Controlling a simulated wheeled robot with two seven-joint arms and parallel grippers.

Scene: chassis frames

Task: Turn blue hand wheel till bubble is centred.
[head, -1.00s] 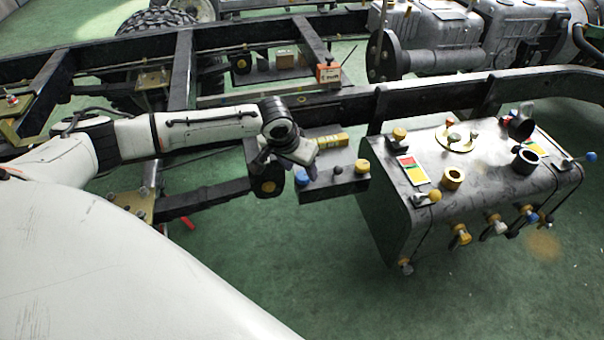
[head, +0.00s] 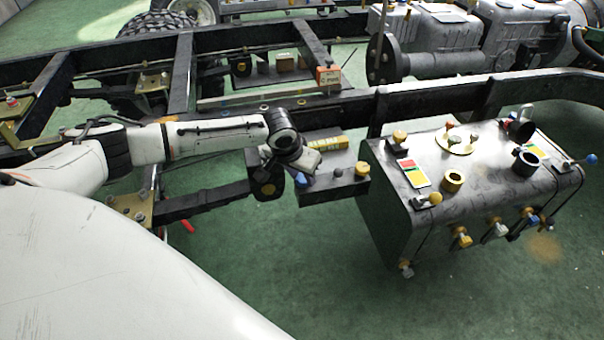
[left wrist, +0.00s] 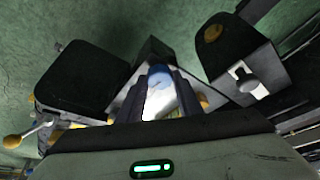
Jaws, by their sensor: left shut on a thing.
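The blue hand wheel (head: 301,181) sits at the left end of a dark bracket plate (head: 335,190) on the chassis frame. My left gripper (head: 306,170) comes down on it from above and is shut on it, hiding part of it. In the left wrist view the blue wheel (left wrist: 159,77) shows between the two fingers of my gripper (left wrist: 160,95). A yellow level (head: 328,144) lies on the plate behind the gripper. Its bubble is too small to make out. My right gripper is in neither view.
A yellow knob (head: 362,169) stands at the plate's right end. A dark tank (head: 395,215) with several knobs and fittings is close on the right. A frame rail (head: 430,100) runs behind. The green floor in front is clear.

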